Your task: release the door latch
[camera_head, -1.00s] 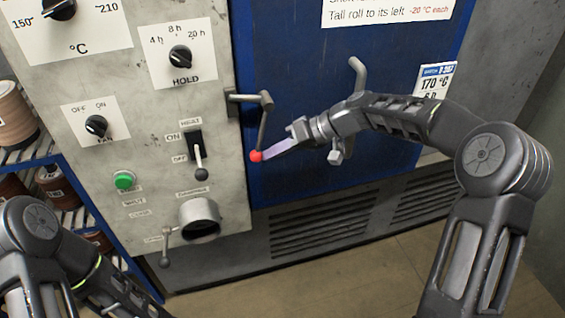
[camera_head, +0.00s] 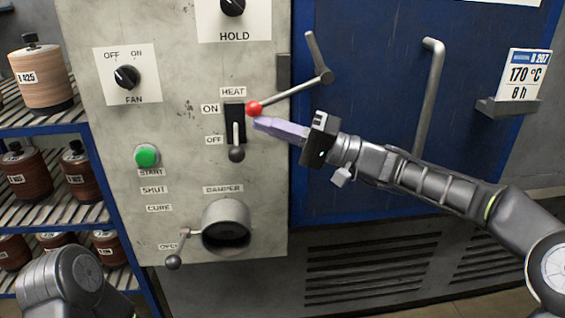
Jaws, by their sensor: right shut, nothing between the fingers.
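The door latch (camera_head: 292,92) is a grey lever with a red ball knob (camera_head: 254,108), pivoted on the blue oven door (camera_head: 380,120). Its long arm points left and slightly down, so the knob lies over the panel by the HEAT switch. Its short arm points up, clear of the dark bracket (camera_head: 283,70) at the panel edge. My right gripper (camera_head: 259,124) is shut and empty, its pale fingertips just below the knob; whether they touch it I cannot tell. My left arm shows at the lower left, but its gripper is out of view.
The HEAT switch (camera_head: 236,135) with its lever down at OFF is close to my right fingertips. The damper (camera_head: 226,226) and green START button (camera_head: 147,156) are lower on the panel. A vertical door handle (camera_head: 431,95) stands to the right. A shelf with rolls (camera_head: 40,130) stands left.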

